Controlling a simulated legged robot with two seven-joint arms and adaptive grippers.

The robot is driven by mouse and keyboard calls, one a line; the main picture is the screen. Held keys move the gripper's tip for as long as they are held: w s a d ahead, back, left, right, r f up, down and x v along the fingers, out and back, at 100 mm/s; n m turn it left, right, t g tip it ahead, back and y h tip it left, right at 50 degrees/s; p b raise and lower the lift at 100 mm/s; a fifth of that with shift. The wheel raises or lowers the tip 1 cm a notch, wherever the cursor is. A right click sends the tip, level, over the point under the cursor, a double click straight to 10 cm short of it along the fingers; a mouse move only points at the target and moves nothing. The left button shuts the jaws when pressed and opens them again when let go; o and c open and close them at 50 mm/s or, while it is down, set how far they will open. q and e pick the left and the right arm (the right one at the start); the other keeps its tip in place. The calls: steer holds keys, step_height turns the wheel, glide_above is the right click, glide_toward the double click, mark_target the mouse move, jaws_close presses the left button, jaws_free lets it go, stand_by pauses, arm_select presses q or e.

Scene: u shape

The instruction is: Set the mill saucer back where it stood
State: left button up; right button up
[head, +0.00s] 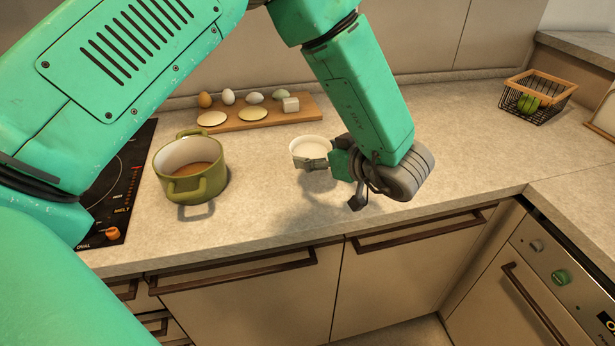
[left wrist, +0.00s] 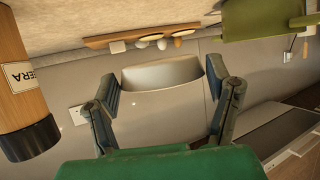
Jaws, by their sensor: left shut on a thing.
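The mill saucer seems to be the small white dish (head: 311,146) at the fingertips of my left gripper (head: 316,162). It also shows in the left wrist view (left wrist: 163,74), between the two fingers (left wrist: 164,92). My left gripper is shut on it, and a shadow on the counter suggests it is held above the surface. A wooden cylinder with a black end and a label (left wrist: 22,85) is at the left of the left wrist view, apart from the fingers; it may be the mill. My right gripper is not in view.
A green pot (head: 188,180) stands left of the dish, near the black cooktop (head: 112,205). A wooden board (head: 240,122) with eggs and small items lies behind. A wire basket (head: 537,98) is at the back right. The counter's front middle (head: 270,225) is clear.

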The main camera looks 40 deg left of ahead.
arm_select(q)
glide_above(321, 193)
steer(key=f, duration=0.4)
steer(key=shift+a+f, duration=0.3)
steer(key=shift+d+f, duration=0.3)
steer(key=shift+f, duration=0.15)
step_height(321, 193, down, 2)
steer(key=shift+f, duration=0.25)
steer(key=shift+a+f, duration=0.1)
steer(key=shift+f, duration=0.25)
steer(key=shift+a+f, duration=0.1)
steer(key=shift+a, duration=0.25)
steer(key=o, duration=1.2)
steer(key=shift+d+r, duration=0.2)
steer(key=shift+d, duration=0.35)
steer(key=v, duration=1.1)
steer(key=shift+b, duration=0.3)
steer(key=shift+d+r, duration=0.15)
steer(key=shift+d, duration=0.1)
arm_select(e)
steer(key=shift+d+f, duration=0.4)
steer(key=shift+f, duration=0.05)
arm_select(q)
steer(key=shift+a, duration=0.2)
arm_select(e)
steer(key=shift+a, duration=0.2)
